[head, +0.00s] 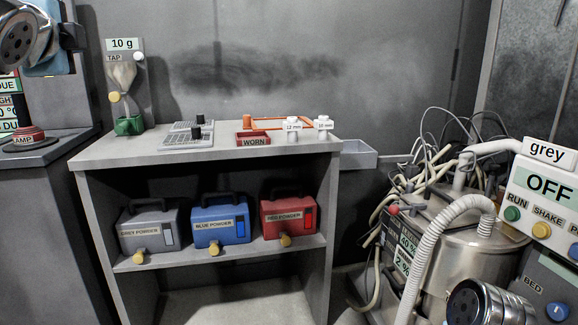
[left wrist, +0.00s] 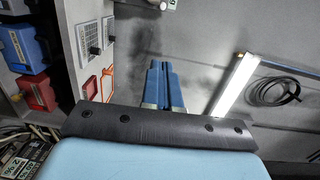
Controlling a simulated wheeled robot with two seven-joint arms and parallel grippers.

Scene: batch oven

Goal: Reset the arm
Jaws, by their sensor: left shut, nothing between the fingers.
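My left gripper (left wrist: 159,82) shows in the left wrist view. Its blue fingers are together with nothing between them, and they point toward the grey wall. In the head view part of my left arm is at the top left corner, well apart from the shelf unit (head: 215,148). No gripper fingers of mine can be made out clearly there. My right gripper does not show in either view.
Grey, blue (head: 220,221) and red (head: 288,214) powder boxes stand in the shelf unit. A funnel dispenser (head: 122,75), scales and a red tray (head: 253,139) are on top. A metal vessel (head: 450,255) with cables and hoses crowds the right. Open space lies above the shelf.

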